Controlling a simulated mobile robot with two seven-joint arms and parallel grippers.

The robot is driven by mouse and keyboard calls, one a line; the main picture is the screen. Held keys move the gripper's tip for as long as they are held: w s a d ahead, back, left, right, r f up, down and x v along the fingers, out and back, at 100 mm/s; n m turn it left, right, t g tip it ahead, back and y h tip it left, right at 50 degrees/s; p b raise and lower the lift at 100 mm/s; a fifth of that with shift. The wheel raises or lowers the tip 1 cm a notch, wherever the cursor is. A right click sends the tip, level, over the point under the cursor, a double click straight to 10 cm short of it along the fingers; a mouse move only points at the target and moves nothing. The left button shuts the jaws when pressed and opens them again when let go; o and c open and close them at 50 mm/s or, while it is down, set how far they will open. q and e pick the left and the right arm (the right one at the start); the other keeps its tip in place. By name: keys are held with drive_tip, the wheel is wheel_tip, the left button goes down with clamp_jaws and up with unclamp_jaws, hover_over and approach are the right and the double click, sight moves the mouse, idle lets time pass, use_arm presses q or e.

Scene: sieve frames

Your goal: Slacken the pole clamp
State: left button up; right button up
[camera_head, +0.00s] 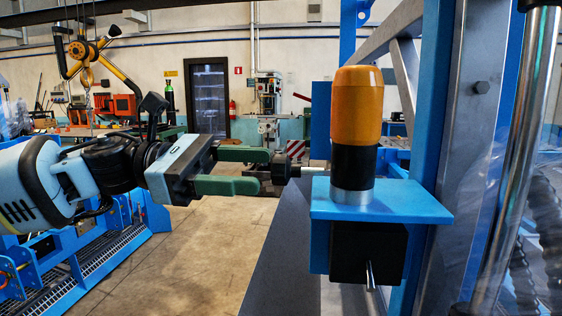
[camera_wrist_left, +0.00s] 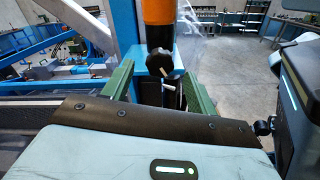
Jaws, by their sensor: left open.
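The pole clamp is a blue bracket (camera_head: 390,203) on the upright frame, holding an orange and black cylinder (camera_head: 357,112) with a metal collar. A black knob (camera_head: 281,168) on a horizontal metal screw sticks out of its left side. A black block with a small metal pin sits under the bracket. My left gripper (camera_head: 264,171) is open, its green fingers pointing at the knob, with the tips around or just short of it. In the left wrist view the black knob (camera_wrist_left: 160,62) shows between the fingertips; contact cannot be told. My right gripper is not in view.
A blue and grey upright frame (camera_head: 430,145) and a shiny metal pole (camera_head: 518,160) stand close on the right. A dark flat surface (camera_head: 279,250) lies below the bracket. Blue framework (camera_head: 85,265) is at the lower left, with open floor (camera_head: 200,250) between.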

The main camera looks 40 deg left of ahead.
sight(283, 170)
use_arm(q)
drive_tip(key=x, duration=0.4)
drive_tip(key=shift+f+p, duration=0.1)
drive_tip(key=shift+p, duration=0.25)
drive_tip(key=shift+w+d, duration=0.15)
drive_tip(key=shift+d, duration=0.05)
drive_tip(key=shift+w+d, duration=0.15)
drive_tip(key=shift+d, duration=0.15)
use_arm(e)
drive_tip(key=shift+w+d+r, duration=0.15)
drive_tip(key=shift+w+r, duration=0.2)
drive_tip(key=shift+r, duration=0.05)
use_arm(q)
drive_tip(key=shift+c, duration=0.5)
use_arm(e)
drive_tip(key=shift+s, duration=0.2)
use_arm(q)
drive_tip(key=c, duration=0.9)
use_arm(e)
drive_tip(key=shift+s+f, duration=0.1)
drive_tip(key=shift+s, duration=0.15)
